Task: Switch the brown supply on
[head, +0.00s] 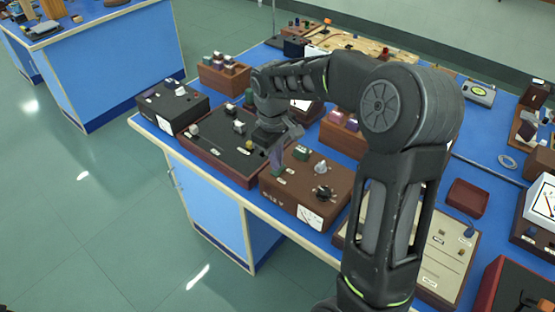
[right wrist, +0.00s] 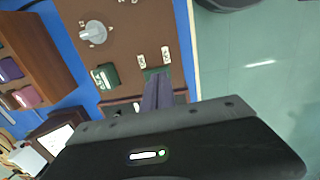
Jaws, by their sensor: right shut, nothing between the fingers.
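The brown supply (head: 288,199) is a brown box near the bench's front edge, with a meter, a black knob (head: 324,193) and a grey knob (head: 321,167) on it. Its brown top fills the upper middle of the right wrist view (right wrist: 125,25). My right gripper (head: 277,165) points down at the supply's far left corner. Its closed fingers (right wrist: 156,80) are empty. A green piece (right wrist: 154,72) shows at the fingertips, beside two small white labels (right wrist: 141,61). The fingers largely cover it, so I cannot tell its setting or whether they touch it. My left gripper is out of view.
A dark-topped box (head: 215,152) stands close left of the supply, with a black box (head: 172,104) beyond it. A wooden block with coloured pieces (head: 224,76) is behind. A beige panel (head: 440,250) lies to the right. Open floor (head: 110,220) lies in front of the bench.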

